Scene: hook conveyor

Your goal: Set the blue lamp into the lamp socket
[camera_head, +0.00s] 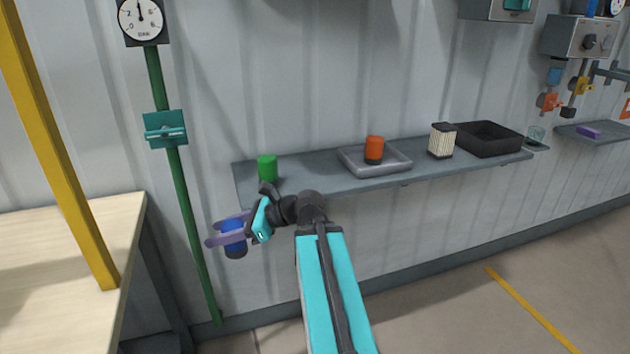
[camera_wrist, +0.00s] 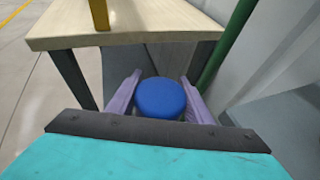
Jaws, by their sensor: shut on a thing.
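The blue lamp (camera_head: 234,243) is a short blue cylinder with a dark lower end, held off the left end of the wall shelf. My gripper (camera_head: 228,231) is shut on it, with one purple finger on each side. In the wrist view my gripper (camera_wrist: 158,98) shows the round blue top of the lamp (camera_wrist: 160,98) between its fingers. I cannot make out a lamp socket for certain in either view.
The grey shelf (camera_head: 320,184) bears a green cylinder (camera_head: 267,168), a grey tray (camera_head: 350,160) with an orange cylinder (camera_head: 374,148), a ribbed cream block (camera_head: 441,141) and a black bin (camera_head: 490,140). A green pipe (camera_head: 187,215) and wooden table (camera_head: 60,250) stand left.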

